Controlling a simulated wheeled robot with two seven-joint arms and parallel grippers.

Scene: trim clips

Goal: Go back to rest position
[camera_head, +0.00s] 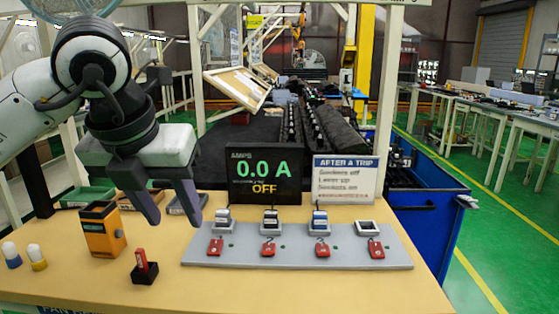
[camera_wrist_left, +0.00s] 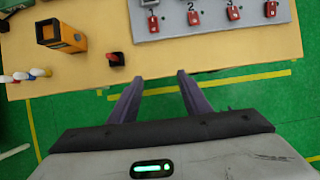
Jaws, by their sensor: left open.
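My left gripper (camera_head: 173,207) is open and empty above the left part of the table, with the orange box close by. In the left wrist view the same gripper (camera_wrist_left: 155,78) points at the table's near edge, with nothing between its purple fingers. The right gripper is not in either view. A grey panel (camera_head: 300,258) on the table carries several sockets with red numbered switches. A black display (camera_head: 264,178) behind it reads 0.0 A and OFF. A small black block with a red lever (camera_head: 144,268) stands in front of the panel's left end.
The orange box (camera_head: 102,229) stands upright at the left. White-topped pegs (camera_head: 37,257) stand near the left edge. A sign (camera_head: 345,180) stands beside the display.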

